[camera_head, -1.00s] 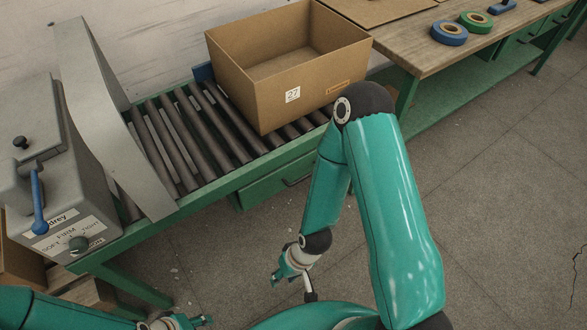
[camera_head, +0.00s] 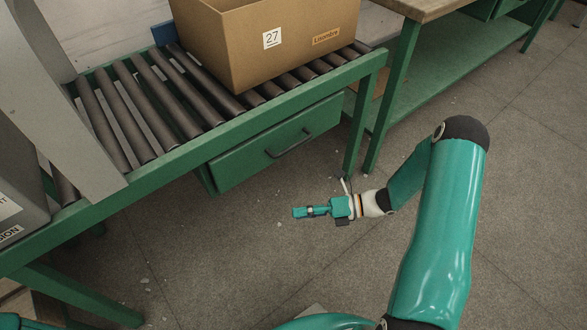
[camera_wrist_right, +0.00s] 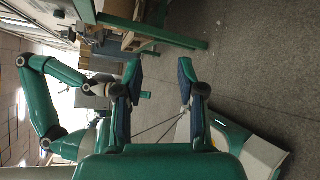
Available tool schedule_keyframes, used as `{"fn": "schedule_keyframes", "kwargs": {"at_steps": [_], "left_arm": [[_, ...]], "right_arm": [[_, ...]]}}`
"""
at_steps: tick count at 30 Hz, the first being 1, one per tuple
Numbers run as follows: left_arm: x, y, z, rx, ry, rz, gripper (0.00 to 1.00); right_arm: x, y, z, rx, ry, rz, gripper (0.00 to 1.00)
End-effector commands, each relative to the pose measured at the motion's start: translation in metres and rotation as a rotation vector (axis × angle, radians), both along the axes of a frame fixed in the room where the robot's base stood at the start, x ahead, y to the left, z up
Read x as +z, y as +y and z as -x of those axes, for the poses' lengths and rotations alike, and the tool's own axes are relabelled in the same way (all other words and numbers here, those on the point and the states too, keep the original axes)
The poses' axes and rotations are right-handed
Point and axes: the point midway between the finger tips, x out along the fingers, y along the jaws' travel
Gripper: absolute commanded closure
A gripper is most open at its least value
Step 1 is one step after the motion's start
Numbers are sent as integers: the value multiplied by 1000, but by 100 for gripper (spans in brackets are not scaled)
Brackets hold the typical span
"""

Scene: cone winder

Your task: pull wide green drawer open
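The wide green drawer (camera_head: 276,146) sits under the roller conveyor in the head view, its front close under the green frame, and looks shut. Its dark bar handle (camera_head: 290,145) is in full view. My right gripper (camera_head: 297,212) is in front of and below the drawer, apart from it, pointing left. The right wrist view shows its two fingers (camera_wrist_right: 158,84) spread, with nothing between them. The drawer is not clearly visible in that view. My left arm (camera_wrist_right: 55,72) shows in the wrist view; its fingers cannot be made out.
A cardboard box (camera_head: 262,45) marked 27 stands on the rollers (camera_head: 150,95) above the drawer. Green table legs (camera_head: 392,95) stand right of the drawer. A grey machine (camera_head: 20,190) is at the left. The concrete floor (camera_head: 250,250) before the drawer is clear.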

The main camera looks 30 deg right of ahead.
Motion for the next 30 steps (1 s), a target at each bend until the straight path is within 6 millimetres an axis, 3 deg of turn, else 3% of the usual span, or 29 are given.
{"fn": "schedule_keyframes", "kwargs": {"at_steps": [1,4,6,10,13,17,30], "left_arm": [[-32,0,0,0,0,0,60],[-52,0,0,0,-1,0,60],[-61,0,0,0,-1,0,60],[-69,0,0,0,-1,0,60],[-70,0,0,0,-1,0,60],[-71,0,0,-1,-1,0,60],[-89,0,0,0,-1,0,60]], "right_arm": [[-17,-34,-12,-133,10,-97,61],[-8,-92,-26,-331,-5,-282,61],[0,-124,-28,-419,-27,-376,61],[11,-156,-28,-501,-62,-475,61],[16,-162,-31,-518,-72,-501,61],[20,-155,-44,-515,-72,-503,61],[34,-111,-123,-510,-72,-500,61]]}}
